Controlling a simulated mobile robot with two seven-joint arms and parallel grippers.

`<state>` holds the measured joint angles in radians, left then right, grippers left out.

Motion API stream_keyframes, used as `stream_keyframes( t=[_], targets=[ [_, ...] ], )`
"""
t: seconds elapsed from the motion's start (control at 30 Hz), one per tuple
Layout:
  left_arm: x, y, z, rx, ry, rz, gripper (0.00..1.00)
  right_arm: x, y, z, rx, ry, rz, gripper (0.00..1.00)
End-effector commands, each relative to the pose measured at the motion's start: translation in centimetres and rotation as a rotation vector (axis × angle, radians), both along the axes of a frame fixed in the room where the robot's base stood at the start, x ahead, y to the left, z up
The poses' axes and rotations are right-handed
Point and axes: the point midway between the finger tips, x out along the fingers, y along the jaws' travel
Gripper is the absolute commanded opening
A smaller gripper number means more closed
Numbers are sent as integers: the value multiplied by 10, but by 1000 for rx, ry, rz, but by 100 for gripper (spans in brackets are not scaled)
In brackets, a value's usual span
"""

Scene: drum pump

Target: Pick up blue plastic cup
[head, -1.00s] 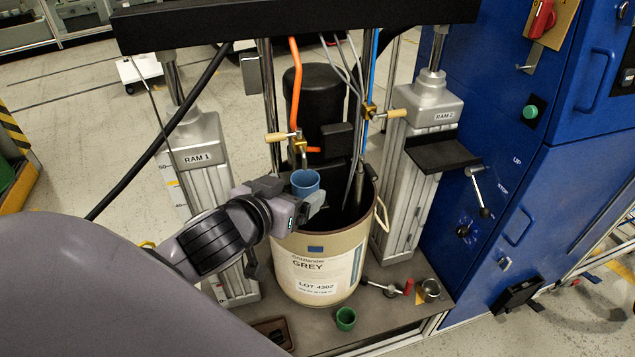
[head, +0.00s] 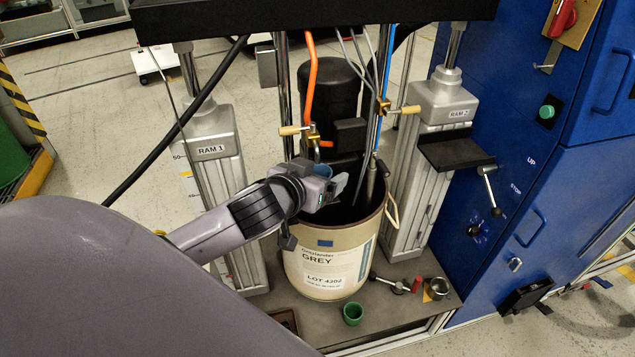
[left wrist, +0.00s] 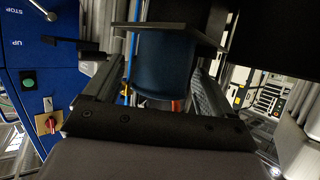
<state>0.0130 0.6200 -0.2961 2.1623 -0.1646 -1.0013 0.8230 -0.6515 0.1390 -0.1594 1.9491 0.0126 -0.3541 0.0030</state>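The blue plastic cup (head: 323,171) is at the drum's upper rim, just below a brass valve (head: 313,134). In the head view my left gripper (head: 328,184) is in front of it and hides most of it. In the left wrist view the cup (left wrist: 163,62) lies between the two fingers, with a narrow gap seeming to show beside it. The left gripper looks open around the cup; finger contact cannot be made out clearly. A dark bar crosses the cup's upper part in that view. My right gripper is not in view.
The grey-paint drum (head: 325,262) stands between the RAM 1 column (head: 212,150) and the RAM 2 column (head: 440,105). A blue cabinet (head: 560,200) is at the right.

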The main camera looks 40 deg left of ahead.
Motion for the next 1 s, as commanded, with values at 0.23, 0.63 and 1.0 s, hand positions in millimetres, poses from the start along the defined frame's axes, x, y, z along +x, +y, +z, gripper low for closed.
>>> stream_keyframes(
  t=[0.23,0.63,1.0],
  targets=[
    [0,0,0,0,0,0,30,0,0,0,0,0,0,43],
    [0,0,11,0,-3,1,25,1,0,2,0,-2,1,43],
    [-40,-6,13,-1,3,-1,25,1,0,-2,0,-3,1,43]
  ],
)
